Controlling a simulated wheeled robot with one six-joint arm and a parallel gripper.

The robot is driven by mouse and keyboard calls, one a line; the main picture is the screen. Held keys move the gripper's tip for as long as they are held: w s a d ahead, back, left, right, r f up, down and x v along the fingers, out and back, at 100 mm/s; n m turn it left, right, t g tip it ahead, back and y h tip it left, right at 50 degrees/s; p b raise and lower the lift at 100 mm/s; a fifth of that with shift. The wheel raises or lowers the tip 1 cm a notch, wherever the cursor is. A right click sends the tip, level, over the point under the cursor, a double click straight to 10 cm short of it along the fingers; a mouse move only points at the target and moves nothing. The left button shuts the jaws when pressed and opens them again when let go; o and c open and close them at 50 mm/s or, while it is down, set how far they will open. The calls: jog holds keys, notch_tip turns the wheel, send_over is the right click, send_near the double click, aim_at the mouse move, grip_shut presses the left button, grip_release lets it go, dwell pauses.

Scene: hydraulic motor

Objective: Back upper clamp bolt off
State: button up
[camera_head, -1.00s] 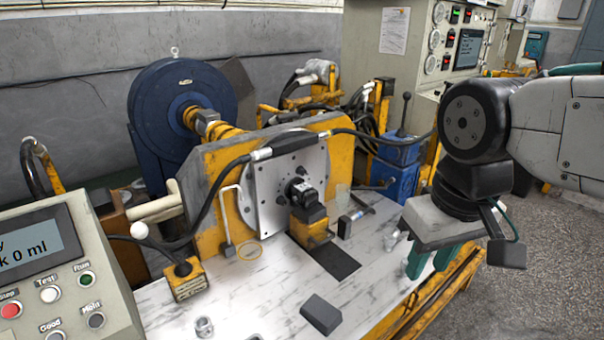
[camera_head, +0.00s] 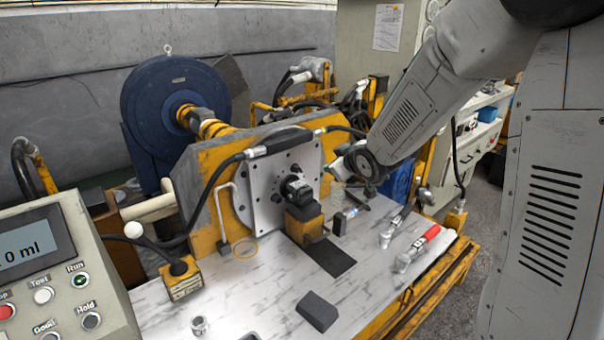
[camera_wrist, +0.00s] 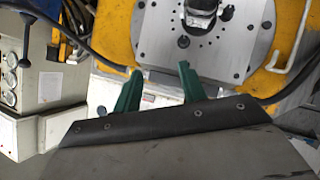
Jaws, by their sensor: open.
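The black hydraulic motor (camera_head: 295,188) sits against the light metal plate (camera_head: 266,205) on the yellow stand, above a yellow block (camera_head: 307,226). Small dark bolt heads show around the motor, but I cannot tell which is the back upper clamp bolt. In the wrist view the motor (camera_wrist: 200,12) and plate (camera_wrist: 222,55) are at the top. My gripper (camera_wrist: 160,72) has two green fingers, apart and empty, below the plate's edge in that picture. In the head view its fingers are hidden near my wrist, right of the plate.
A black hose (camera_head: 213,195) arches across the stand. A bent white-handled tool (camera_head: 222,230) stands left of the plate. A red-handled tool (camera_head: 425,238) and small metal parts lie on the bench's right. A dark block (camera_head: 317,311) lies in front; the marble top around it is mostly clear.

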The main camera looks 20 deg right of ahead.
jog(key=w+f+n+t+y, duration=0.2)
jog(key=w+f, duration=0.3)
jog(key=n+t+y, duration=0.2)
jog(key=y, duration=0.2)
send_near(299, 170)
jog(key=x, duration=0.8)
jog(key=shift+c, duration=0.2)
grip_shut()
